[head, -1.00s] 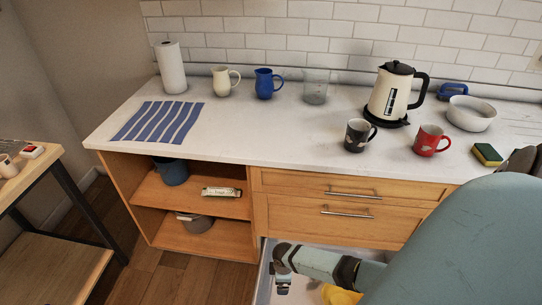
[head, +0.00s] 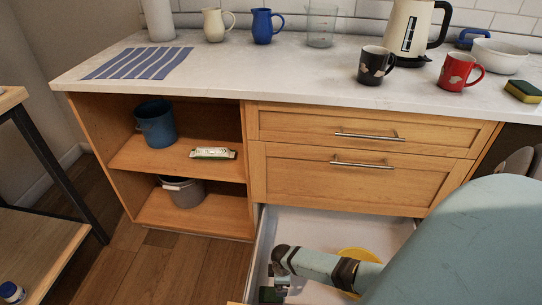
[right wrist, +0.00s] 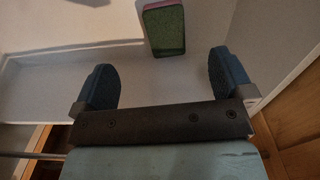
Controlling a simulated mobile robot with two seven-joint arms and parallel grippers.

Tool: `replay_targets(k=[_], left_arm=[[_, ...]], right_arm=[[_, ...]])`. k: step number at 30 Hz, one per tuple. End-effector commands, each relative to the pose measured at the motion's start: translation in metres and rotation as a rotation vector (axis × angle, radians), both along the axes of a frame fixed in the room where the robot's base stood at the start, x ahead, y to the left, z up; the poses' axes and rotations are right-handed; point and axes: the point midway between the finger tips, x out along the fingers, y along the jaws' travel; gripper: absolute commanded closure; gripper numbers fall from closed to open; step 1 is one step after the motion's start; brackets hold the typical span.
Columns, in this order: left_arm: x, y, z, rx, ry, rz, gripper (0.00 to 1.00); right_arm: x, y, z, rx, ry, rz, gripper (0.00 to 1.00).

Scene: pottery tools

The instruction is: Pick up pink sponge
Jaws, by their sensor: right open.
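The pink sponge (right wrist: 164,30) lies in the open white drawer in the right wrist view. It shows a dark green face and a pink edge along its top and left. My right gripper (right wrist: 163,82) is open, with its two dark blue fingers apart. The sponge is ahead of the fingers, between their lines, and nothing is held. In the head view my right arm reaches down into the open drawer, with the right gripper (head: 272,285) at its left part. My left gripper is not in view.
The open drawer (head: 300,222) has walls close around the gripper and a yellow round thing (head: 360,255) inside. A green and yellow sponge (head: 524,91), a red mug (head: 457,73) and a black mug (head: 373,66) stand on the counter above. Shelves (head: 195,205) are at the left.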

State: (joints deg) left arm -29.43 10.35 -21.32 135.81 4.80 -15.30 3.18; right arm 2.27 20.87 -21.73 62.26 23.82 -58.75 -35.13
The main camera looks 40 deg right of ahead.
Motion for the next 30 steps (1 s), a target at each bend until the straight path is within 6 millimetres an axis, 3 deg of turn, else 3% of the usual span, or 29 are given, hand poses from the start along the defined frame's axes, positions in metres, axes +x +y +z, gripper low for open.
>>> replay_targets(k=[6, 10, 20, 30], left_arm=[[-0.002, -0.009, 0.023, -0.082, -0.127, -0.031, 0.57], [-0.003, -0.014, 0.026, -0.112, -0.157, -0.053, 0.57], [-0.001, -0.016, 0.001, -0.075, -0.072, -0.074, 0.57], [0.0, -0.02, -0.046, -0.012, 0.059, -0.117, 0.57]], right_arm=[[0.0, 0.0, -0.038, 0.0, 0.001, -0.001, 0.01], [0.0, 0.001, -0.065, 0.0, 0.001, -0.001, 0.01], [-0.002, 0.0, -0.094, 0.0, 0.0, 0.0, 0.01], [-0.008, -0.001, -0.138, 0.001, -0.001, 0.0, 0.01]])
